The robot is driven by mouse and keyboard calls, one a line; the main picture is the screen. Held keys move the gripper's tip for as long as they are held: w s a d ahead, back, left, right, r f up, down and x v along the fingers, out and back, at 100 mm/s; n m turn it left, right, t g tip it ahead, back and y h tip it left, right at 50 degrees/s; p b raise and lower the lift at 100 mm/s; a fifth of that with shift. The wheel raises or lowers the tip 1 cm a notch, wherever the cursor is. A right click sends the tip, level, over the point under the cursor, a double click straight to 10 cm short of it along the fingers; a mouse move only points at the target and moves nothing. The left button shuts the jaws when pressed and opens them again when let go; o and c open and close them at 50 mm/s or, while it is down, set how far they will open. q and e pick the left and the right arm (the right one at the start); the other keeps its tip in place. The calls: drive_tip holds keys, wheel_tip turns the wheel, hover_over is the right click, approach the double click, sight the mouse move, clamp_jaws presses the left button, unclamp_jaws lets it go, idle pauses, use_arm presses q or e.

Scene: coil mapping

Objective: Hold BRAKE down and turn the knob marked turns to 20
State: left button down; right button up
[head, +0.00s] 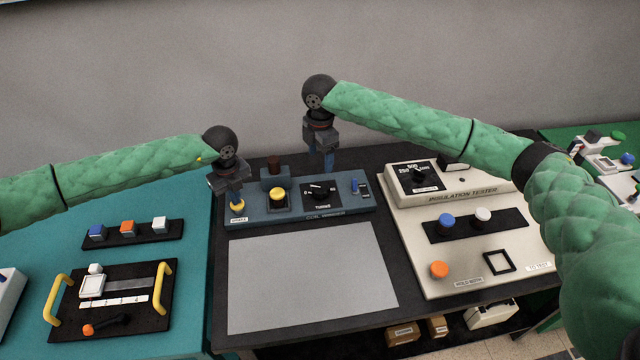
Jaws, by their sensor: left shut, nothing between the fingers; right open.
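The blue-grey coil winder (300,214) stands at the back of the dark middle table. Its turns knob (318,190) is black with a white pointer on a black dial; the setting is too small to read. A yellow button (237,207) with a small white label sits at the winder's left end; I cannot read the label surely as BRAKE. My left gripper (236,198) is shut and empty, right above this button, seemingly touching it. My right gripper (325,165) is open and empty, pointing down above and behind the dial, apart from the knob.
A second yellow button (278,195) in a dark surround and a switch (355,186) flank the dial. A grey sheet (310,275) lies in front. The cream insulation tester (470,264) stands right; a black slider panel (150,320) lies left.

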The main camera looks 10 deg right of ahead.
sight(320, 187)
wheel_tip(320, 187, down, 12)
drive_tip(key=shift+f, duration=0.1)
idle(0.5)
drive_tip(key=shift+c, duration=0.4)
drive_tip(key=c, duration=0.9)
drive_tip(key=m, duration=0.4)
drive_tip(key=shift+m, duration=2.2)
drive_tip(key=shift+r, duration=0.2)
